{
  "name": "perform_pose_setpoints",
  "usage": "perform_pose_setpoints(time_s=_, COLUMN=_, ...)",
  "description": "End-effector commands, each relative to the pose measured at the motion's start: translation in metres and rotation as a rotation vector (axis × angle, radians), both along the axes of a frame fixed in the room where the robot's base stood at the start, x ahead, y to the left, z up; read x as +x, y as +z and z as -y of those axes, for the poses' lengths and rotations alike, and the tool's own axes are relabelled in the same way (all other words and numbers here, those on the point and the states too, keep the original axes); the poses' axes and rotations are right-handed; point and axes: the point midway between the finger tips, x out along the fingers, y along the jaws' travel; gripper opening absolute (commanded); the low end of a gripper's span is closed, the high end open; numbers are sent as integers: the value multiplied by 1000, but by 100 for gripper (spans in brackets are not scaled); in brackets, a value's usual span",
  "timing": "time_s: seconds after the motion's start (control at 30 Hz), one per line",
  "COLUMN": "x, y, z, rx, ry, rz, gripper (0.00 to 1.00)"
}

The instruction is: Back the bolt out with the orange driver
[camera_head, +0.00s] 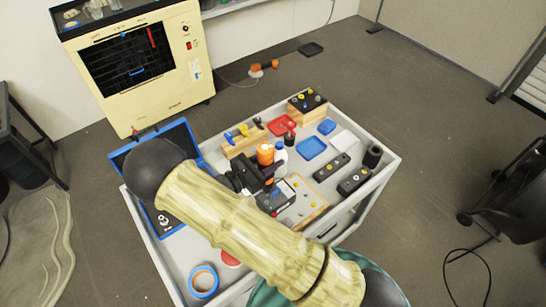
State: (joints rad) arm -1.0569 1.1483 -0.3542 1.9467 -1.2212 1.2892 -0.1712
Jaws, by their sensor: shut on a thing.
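The orange driver (265,154) shows as an upright orange handle in the middle of the grey worktop. My gripper (266,174) is dark, reaches in from the left and is shut at the driver; the fingertips are small and partly hidden. A dark block (271,201) sits just below the gripper, at the left edge of a wooden board (306,214) with a light plate and several yellow fasteners. I cannot tell which fastener is the bolt, nor whether the driver's tip touches one; the tip is hidden.
My arm covers the front middle of the worktop (384,167). A white and blue bottle (281,151) stands close right of the driver. Dark blocks (331,167), a blue tray (312,148) and a red tray (283,125) lie beyond. Blue tape (203,281) lies front left.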

Motion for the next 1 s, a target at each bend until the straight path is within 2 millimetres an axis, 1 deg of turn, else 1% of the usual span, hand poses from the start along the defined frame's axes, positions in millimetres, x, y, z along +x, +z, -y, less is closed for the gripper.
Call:
perform_pose_setpoints(time_s=0.03, x=0, y=-6, z=0, rx=-2, ry=0, rz=1, gripper=0)
perform_pose_setpoints(time_s=0.1, x=0, y=-12, z=0, rx=-2, ry=1, rz=1, gripper=0)
perform_pose_setpoints(time_s=0.3, x=0, y=-23, z=-1, rx=-1, ry=1, rz=2, gripper=0)
perform_pose_setpoints(time_s=0.77, x=0, y=-25, z=-1, rx=-1, ry=1, rz=2, gripper=0)
perform_pose_setpoints(time_s=1.0, x=-3, y=-25, z=-3, rx=-1, ry=2, rz=2, gripper=0)
